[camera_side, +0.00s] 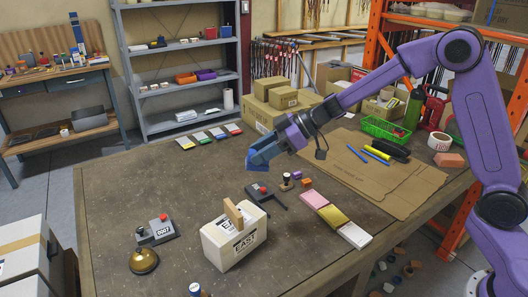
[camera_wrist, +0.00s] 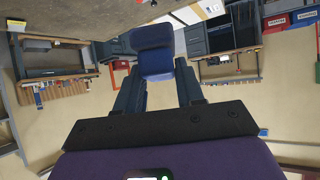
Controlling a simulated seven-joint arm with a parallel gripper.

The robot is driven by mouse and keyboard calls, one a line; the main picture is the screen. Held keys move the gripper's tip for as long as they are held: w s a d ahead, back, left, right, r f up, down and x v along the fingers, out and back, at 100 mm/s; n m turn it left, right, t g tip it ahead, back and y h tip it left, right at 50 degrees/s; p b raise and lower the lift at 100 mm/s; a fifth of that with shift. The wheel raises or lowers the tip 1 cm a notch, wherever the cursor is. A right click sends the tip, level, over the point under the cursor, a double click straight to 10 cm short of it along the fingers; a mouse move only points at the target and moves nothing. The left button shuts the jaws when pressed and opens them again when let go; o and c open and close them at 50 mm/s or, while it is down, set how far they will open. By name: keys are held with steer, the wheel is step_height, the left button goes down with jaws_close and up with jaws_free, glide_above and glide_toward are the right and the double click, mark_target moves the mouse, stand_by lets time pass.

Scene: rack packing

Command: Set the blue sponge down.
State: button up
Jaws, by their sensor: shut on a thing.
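My gripper (camera_side: 262,157) is raised above the middle of the table (camera_side: 185,180) and points sideways to the left. It is shut on the blue sponge (camera_wrist: 153,50), which shows between the two fingers in the wrist view. In the side view the sponge and the fingers blend into one blue shape, so their edges are hard to tell apart. The sponge touches nothing but the gripper, with open air under it.
A row of pink, yellow and white blocks (camera_side: 337,219) lies right of centre. A white box marked EAST (camera_side: 235,236), a brass bell (camera_side: 144,261) and a small black device (camera_side: 157,231) stand nearer the front. Cardboard (camera_side: 375,172) covers the right. The left-centre table is bare.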

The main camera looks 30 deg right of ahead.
steer(key=shift+w+d+f+n+g, duration=0.25)
steer(key=shift+d+n+g, duration=0.1)
steer(key=shift+n+g, duration=0.15)
steer(key=w+d+f+n+g, duration=0.1)
steer(key=d+f+n+g, duration=0.1)
steer(key=d+f, duration=0.35)
steer(key=w+d+f+n+g, duration=0.2)
steer(key=d, duration=0.7)
steer(key=shift+s+a+f, duration=0.1)
steer(key=shift+a+f, duration=0.05)
steer(key=shift+f, duration=2.65)
steer(key=shift+s+a+f, duration=0.1)
steer(key=shift+a+f, duration=0.1)
steer(key=shift+f, duration=2.65)
steer(key=shift+s+a+f, duration=0.1)
steer(key=shift+a+f, duration=0.05)
steer(key=shift+f, duration=2.65)
steer(key=shift+f, duration=0.65)
steer(key=o, duration=1.2)
